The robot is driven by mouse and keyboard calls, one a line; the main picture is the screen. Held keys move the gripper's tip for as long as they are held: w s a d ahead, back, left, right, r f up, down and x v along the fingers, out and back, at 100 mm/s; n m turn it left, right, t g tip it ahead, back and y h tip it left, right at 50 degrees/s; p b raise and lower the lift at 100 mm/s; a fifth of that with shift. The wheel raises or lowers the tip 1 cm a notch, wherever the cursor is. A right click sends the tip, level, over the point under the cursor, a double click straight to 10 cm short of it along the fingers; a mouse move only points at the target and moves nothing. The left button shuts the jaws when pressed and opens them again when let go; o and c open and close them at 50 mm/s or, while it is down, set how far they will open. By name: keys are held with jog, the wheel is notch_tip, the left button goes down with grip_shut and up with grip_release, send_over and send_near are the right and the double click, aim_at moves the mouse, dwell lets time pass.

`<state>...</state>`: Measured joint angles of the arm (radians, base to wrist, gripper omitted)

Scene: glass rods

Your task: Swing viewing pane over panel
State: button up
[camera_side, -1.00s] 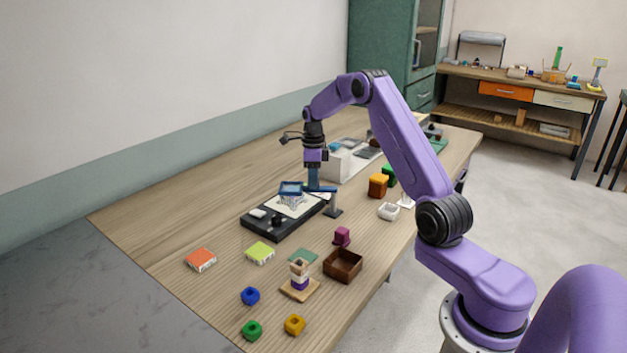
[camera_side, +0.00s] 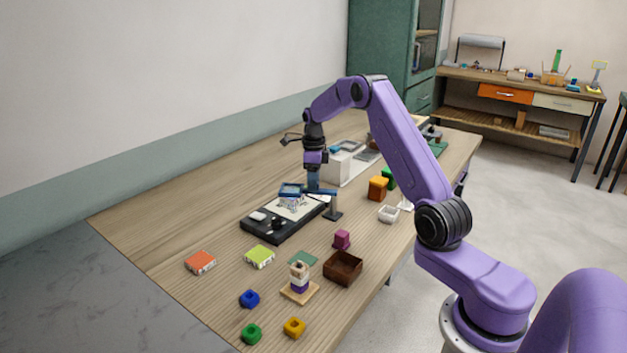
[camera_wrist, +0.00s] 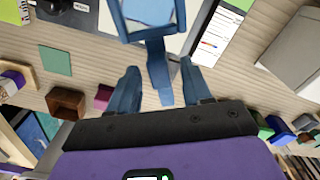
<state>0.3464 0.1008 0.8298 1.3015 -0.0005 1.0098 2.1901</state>
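The viewing pane (camera_side: 291,189) is a small blue-framed clear pane at the end of a blue bar from a dark post (camera_side: 333,208). In the side view it stands above the white sheet on the black panel (camera_side: 262,234). In the wrist view the pane (camera_wrist: 149,12) is at the top, with its blue bar (camera_wrist: 158,72) reaching down between my fingers. My gripper (camera_wrist: 160,80) is open, one finger each side of the bar, with gaps showing. In the side view my gripper (camera_side: 313,186) is beside the pane, partly hiding the bar.
Near the panel lie an orange block (camera_side: 201,262), a lime block (camera_side: 260,256), a brown open box (camera_side: 343,268) and a stacked peg (camera_side: 299,278). A white dish (camera_side: 388,213) and a white box stand to the right and behind. Bare table lies left of the panel.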

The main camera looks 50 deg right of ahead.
notch_tip(320, 180, up, 17)
jog(key=shift+r, duration=0.2)
dwell(0.5)
dwell(0.3)
